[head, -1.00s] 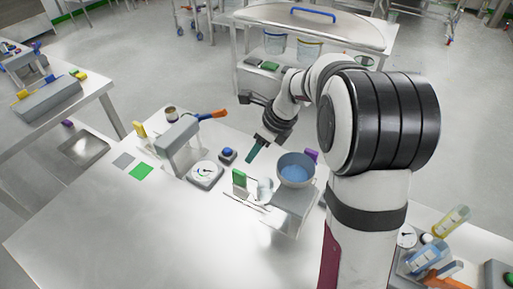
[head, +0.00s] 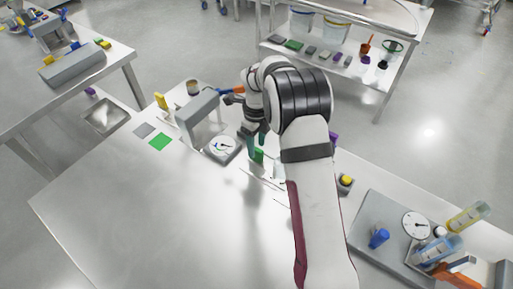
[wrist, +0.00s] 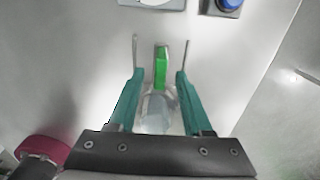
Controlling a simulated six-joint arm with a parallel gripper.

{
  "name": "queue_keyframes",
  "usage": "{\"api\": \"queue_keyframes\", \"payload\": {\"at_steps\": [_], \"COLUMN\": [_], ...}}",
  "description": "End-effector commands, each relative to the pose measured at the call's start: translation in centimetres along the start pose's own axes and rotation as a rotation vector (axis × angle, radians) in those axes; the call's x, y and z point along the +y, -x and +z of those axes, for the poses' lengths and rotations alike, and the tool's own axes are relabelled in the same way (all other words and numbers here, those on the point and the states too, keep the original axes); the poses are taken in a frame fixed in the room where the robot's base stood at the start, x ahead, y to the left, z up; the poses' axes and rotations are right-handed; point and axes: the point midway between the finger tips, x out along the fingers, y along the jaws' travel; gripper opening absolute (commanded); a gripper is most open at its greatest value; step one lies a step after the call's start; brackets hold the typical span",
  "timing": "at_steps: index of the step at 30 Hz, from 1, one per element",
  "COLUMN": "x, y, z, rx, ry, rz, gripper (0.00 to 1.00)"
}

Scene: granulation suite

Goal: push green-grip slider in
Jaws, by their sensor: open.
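The green grip (head: 259,156) of the slider stands upright on the steel bench, right of the round dial, partly hidden by my arm. In the wrist view the green grip (wrist: 161,62) lies in the gap between my teal fingertips, with a thin rod on each side. My gripper (wrist: 160,76) is open and points down at it; I see space between each finger and the grip. In the head view my gripper (head: 254,142) is just behind the grip. A clear glass vessel (wrist: 157,112) lies below the fingers. How far the slider is out I cannot tell.
A round dial (head: 222,147) and a grey arch-shaped block (head: 190,112) stand left. A yellow button (head: 345,181) and a grey tray (head: 364,215) are right. The front left bench is clear.

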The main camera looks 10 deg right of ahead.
Motion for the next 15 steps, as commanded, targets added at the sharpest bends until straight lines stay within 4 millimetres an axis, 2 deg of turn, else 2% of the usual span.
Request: {"api": "queue_keyframes", "payload": {"at_steps": [3,6,14,15], "x": [0.0,0.0,0.0,0.0], "y": [-1.6,-2.2,-2.4,-2.4], "z": [0.0,0.0,0.0,0.0], "rx": [0.001,-0.001,-0.001,-0.001], "ry": [0.001,0.000,0.001,0.001], "rz": [0.000,0.000,-0.001,-0.001], "gripper": [0.50,0.50,0.50,0.45]}}
